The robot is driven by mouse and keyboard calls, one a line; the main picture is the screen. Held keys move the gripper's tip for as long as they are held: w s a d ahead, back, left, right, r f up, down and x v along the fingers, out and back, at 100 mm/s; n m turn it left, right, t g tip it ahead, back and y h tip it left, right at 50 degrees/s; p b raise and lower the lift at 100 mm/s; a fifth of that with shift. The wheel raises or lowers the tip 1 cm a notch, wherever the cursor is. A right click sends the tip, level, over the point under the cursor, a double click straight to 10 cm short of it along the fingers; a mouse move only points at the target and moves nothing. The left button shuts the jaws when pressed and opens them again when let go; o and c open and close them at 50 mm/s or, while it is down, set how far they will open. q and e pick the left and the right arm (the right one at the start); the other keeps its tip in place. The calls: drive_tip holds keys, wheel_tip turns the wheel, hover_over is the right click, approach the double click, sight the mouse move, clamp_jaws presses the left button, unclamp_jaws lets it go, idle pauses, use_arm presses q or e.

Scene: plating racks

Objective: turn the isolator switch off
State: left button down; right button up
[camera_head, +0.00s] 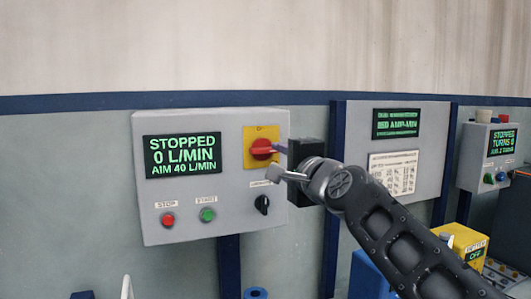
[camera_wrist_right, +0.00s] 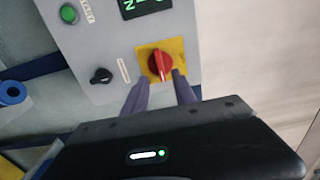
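The isolator switch is a red rotary knob (camera_head: 262,148) on a yellow plate (camera_head: 250,160), at the upper right of a grey control box (camera_head: 185,120). In the right wrist view the red knob (camera_wrist_right: 160,66) sits on its yellow plate, just ahead of the fingertips. My right gripper (camera_head: 277,148) is at the right side of the knob in the head view. Its two purple fingers (camera_wrist_right: 160,80) are apart, with the knob lined up between their tips. I cannot tell whether they touch it. My left gripper is not in view.
The box also has a display (camera_head: 182,156) reading STOPPED, 0 L/MIN, a red stop button (camera_head: 168,220), a green start button (camera_head: 207,215) and a black selector (camera_head: 262,205) below the isolator. Another grey panel (camera_head: 397,205) stands to the right, behind my arm.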

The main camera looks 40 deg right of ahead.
sight(266, 152)
drive_tip(key=shift+w, duration=0.1)
drive_tip(key=p+x, duration=0.2)
drive_tip(key=x, duration=0.5)
drive_tip(key=shift+w+d, duration=0.1)
drive_tip(key=shift+w, duration=0.15)
drive_tip(key=shift+c, duration=0.4)
clamp_jaws()
drive_tip(key=shift+f, duration=0.1)
